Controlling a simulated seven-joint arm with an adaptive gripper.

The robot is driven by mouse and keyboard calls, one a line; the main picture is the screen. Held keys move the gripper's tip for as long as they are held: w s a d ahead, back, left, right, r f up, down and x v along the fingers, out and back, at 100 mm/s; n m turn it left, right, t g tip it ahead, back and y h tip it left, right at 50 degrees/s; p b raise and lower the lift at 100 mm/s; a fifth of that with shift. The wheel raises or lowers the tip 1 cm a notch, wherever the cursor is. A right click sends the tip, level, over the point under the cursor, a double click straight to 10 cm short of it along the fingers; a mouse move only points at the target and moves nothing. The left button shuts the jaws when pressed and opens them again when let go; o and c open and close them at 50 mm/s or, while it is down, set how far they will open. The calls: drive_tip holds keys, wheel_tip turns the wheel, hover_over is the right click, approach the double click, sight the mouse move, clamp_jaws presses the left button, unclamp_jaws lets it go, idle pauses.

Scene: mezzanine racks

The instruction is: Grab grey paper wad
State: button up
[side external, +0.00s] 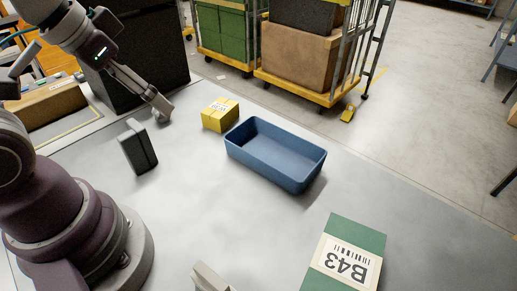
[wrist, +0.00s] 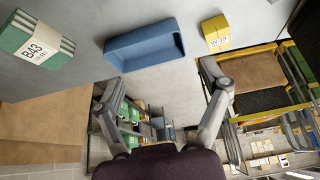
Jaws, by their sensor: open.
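I cannot make out a grey paper wad in either view. My gripper (side external: 160,105) is low over the far left part of the grey table in the side view, left of the yellow box. In the wrist view my gripper (wrist: 160,76) has its two fingers spread wide, with nothing seen between them. Whether the fingertips touch the table is not clear.
A blue open bin (side external: 275,158), seemingly empty, stands mid-table, beside a yellow box (side external: 220,114). A dark upright block (side external: 138,147) stands near my arm. A green B43 box (side external: 345,255) is at front. Loaded carts (side external: 300,60) stand beyond the table. Clear tabletop lies between.

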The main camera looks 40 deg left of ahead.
drive_tip(key=w+a+f+n+g+y, duration=0.1)
drive_tip(key=w+a+f+n, duration=0.1)
drive_tip(key=w+a+n, duration=0.35)
drive_tip(key=w+a+f+n+y, duration=0.1)
drive_tip(key=w+a+f+n, duration=0.1)
drive_tip(key=a+n, duration=0.55)
drive_tip(key=a+f+n, duration=0.6)
drive_tip(key=a+f, duration=0.1)
drive_tip(key=w+a+f+n, duration=0.1)
drive_tip(key=a+f+n, duration=0.2)
drive_tip(key=f+n, duration=0.1)
drive_tip(key=shift+a, duration=0.4)
drive_tip(key=x, duration=0.5)
drive_tip(key=shift+w+a+f, duration=0.25)
drive_tip(key=shift+a+f, duration=0.05)
drive_tip(key=shift+a, duration=0.05)
drive_tip(key=c, duration=0.9)
